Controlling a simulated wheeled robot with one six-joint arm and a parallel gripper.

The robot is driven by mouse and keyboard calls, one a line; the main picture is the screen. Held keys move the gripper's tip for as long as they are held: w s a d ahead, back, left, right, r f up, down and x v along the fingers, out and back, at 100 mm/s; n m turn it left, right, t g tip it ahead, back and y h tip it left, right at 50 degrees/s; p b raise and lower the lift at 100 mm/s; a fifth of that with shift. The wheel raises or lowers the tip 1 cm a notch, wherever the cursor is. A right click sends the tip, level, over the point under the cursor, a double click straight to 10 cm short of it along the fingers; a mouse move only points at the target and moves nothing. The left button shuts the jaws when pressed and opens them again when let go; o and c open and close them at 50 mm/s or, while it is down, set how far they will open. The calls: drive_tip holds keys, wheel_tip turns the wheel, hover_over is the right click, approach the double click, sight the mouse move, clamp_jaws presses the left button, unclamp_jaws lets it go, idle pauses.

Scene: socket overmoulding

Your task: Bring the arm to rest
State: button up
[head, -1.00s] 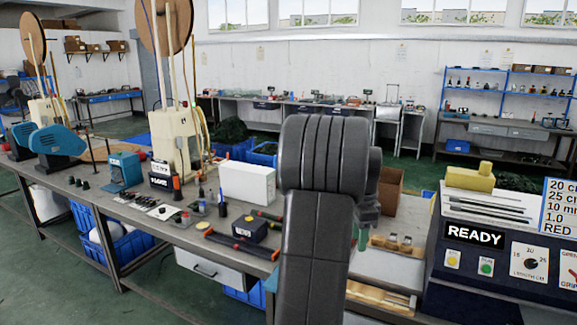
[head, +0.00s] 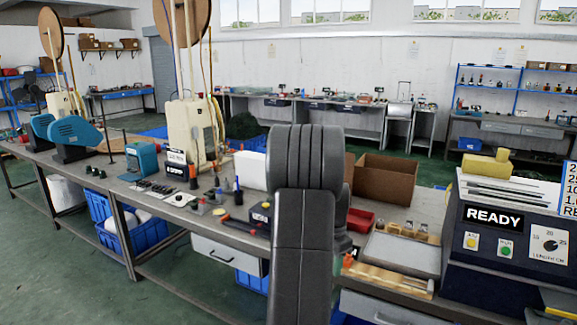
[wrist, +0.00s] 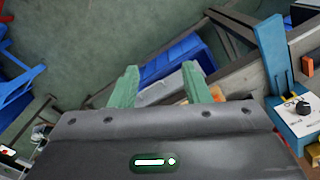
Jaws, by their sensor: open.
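My arm stands upright in the middle of the head view, with its dark grey links in front of the workbench (head: 160,215). In the head view my gripper is mostly hidden behind the arm. In the wrist view my gripper (wrist: 160,88) shows two pale green fingers, spread apart with nothing between them. Beyond the fingers lie the bench edge, a blue crate (wrist: 178,58) and the green floor, all farther off. The gripper touches nothing that I can see.
A machine reading READY (head: 495,217) stands at the right. A cardboard box (head: 385,182) and a red tray (head: 360,219) are beside my arm. Spool machines (head: 188,130) and small tools stand along the bench to the left. The floor (head: 90,285) in front is clear.

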drive_tip(key=a+f+n+b, duration=0.1)
drive_tip(key=a+f, duration=0.2)
drive_tip(key=f, duration=0.2)
drive_tip(key=shift+s+a+n, duration=0.2)
drive_tip(key=shift+a+n, duration=0.15)
drive_tip(key=shift+n, duration=0.05)
